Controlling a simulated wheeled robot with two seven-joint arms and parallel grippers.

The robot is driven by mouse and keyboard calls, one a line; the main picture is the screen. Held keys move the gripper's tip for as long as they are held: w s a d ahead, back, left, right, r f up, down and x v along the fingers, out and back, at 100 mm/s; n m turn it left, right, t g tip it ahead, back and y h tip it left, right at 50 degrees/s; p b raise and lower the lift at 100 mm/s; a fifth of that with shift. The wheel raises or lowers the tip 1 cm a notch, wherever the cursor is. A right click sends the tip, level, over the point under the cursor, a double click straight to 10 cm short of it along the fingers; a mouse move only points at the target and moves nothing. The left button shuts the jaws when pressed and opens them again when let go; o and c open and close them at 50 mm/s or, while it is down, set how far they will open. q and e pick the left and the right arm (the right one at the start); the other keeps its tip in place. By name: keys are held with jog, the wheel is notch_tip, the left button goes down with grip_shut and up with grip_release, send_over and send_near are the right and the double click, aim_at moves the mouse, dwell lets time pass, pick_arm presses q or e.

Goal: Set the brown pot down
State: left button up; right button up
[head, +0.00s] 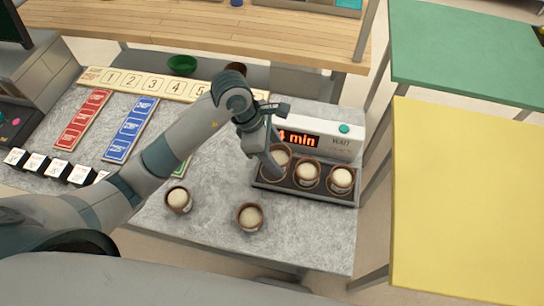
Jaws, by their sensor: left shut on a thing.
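My left gripper (275,162) comes down over the left end of a dark tray (305,194) and is shut on a brown pot (283,157) with pale domed contents. The pot is at the tray's left slot, partly hidden by the fingers; I cannot tell whether its base touches the tray. Two similar brown pots fill the middle (307,174) and right (341,179) of the tray. Two more brown pots stand on the grey counter, one at the left (179,199) and one nearer the front (250,217). My right gripper is out of view.
A white timer box (345,149) reading "4 min" stands behind the tray. Red (82,119) and blue (131,129) boards and a numbered strip (150,84) lie on the left. The counter's front middle is clear. A yellow table (470,200) stands at right.

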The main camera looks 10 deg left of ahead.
pick_arm(q)
jog(key=shift+w+a+f, duration=0.35)
jog(key=shift+a+f, duration=0.1)
jog(key=shift+a, duration=0.25)
jog(key=shift+f, duration=0.1)
notch_tip(320, 180, down, 3)
jog(key=shift+s+r+p, duration=0.1)
jog(key=shift+r+p, duration=0.1)
jog(key=shift+p, duration=0.8)
jog(key=shift+f, duration=0.55)
jog(key=shift+f, duration=0.1)
jog(key=shift+f, duration=0.1)
jog(key=o, duration=0.9)
